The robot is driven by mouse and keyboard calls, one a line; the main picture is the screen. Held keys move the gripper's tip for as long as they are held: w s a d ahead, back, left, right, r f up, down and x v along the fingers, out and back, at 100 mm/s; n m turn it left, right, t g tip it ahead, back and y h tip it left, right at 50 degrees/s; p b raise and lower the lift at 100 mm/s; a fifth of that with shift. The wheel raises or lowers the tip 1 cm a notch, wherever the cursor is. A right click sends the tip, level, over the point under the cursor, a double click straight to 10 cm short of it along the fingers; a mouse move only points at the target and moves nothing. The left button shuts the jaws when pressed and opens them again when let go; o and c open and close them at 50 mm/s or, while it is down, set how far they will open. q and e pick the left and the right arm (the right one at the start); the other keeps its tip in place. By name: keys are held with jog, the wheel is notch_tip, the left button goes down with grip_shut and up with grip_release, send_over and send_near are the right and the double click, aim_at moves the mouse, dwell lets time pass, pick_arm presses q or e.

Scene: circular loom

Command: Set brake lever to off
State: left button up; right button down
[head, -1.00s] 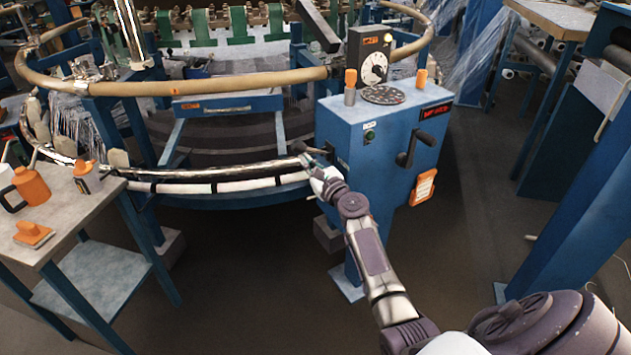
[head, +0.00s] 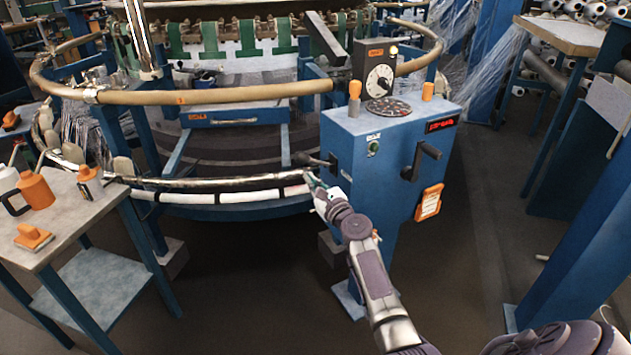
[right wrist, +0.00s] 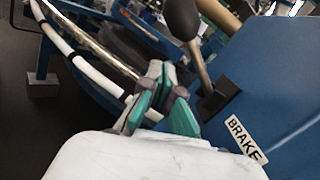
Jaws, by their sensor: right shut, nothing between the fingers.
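The brake lever (head: 312,160) sticks out from the left side of the blue control box (head: 360,140), with a dark knob at its end. In the right wrist view its dark knob (right wrist: 182,18) and metal rod rise from a black slot plate (right wrist: 220,95). A white BRAKE label (right wrist: 245,138) is beside that plate. My right gripper (head: 311,178) is shut and empty, just below the lever in the head view. In the right wrist view its green-padded fingers (right wrist: 165,78) are close to the rod; I cannot tell whether they touch it. My left gripper is not in view.
The loom's lower ring (head: 220,183) passes close to my right gripper. The box carries a dial unit (head: 375,78), a black crank (head: 420,161) and a red display (head: 441,125). A side table (head: 85,195) with orange items stands at left. The floor right of the box is mostly clear.

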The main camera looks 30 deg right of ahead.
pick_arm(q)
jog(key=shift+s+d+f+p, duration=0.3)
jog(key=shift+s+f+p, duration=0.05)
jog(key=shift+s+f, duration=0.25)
pick_arm(e)
jog(key=s+f, duration=0.2)
jog(key=s, duration=0.8)
jog(key=shift+a, duration=0.4)
jog(key=shift+f, duration=0.1)
